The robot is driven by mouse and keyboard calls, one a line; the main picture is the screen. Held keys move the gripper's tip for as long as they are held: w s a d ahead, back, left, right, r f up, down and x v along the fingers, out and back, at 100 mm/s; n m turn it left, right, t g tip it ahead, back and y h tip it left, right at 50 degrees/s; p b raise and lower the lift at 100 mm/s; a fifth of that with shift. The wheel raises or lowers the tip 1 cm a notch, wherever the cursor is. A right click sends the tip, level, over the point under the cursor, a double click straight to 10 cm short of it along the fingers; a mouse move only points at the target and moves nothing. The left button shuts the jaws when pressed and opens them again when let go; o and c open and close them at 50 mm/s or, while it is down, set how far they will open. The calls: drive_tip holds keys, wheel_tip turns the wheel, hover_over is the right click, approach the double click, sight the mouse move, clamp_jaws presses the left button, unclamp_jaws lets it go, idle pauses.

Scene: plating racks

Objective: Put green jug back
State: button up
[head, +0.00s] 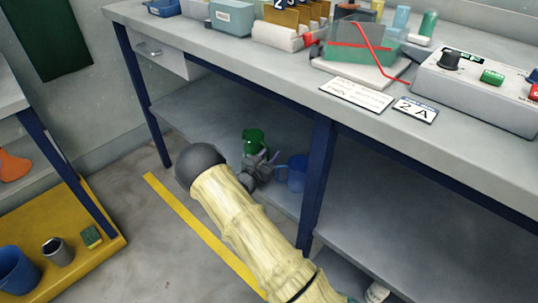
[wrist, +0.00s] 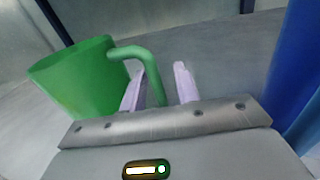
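The green jug (head: 253,140) stands on the lower shelf under the bench, partly hidden by my gripper (head: 268,160). In the wrist view the green jug (wrist: 75,80) is at the left, looking tilted in the slanted view, with its handle (wrist: 140,54) reaching right. My gripper (wrist: 163,82) has its two pale fingers apart. The handle's lower part passes between them, close to the left finger, with a gap to the right finger. I cannot tell whether the left finger touches the handle.
A blue jug (head: 297,173) stands right of my gripper, near the dark blue bench leg (head: 317,180). The shelf (head: 205,112) is clear to the left. At lower left, a yellow platform (head: 95,262) holds a blue container (head: 17,270), a grey cup (head: 57,252) and a sponge (head: 91,237).

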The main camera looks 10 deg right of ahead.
drive_tip(key=shift+r, duration=0.15)
drive_tip(key=shift+s+a, duration=0.15)
drive_tip(key=shift+a, duration=0.05)
drive_tip(key=p+v, duration=0.4)
drive_tip(key=v, duration=0.7)
drive_tip(key=shift+r, duration=0.15)
drive_tip(key=shift+s+a, duration=0.1)
drive_tip(key=shift+s, duration=0.15)
drive_tip(key=shift+w, duration=0.1)
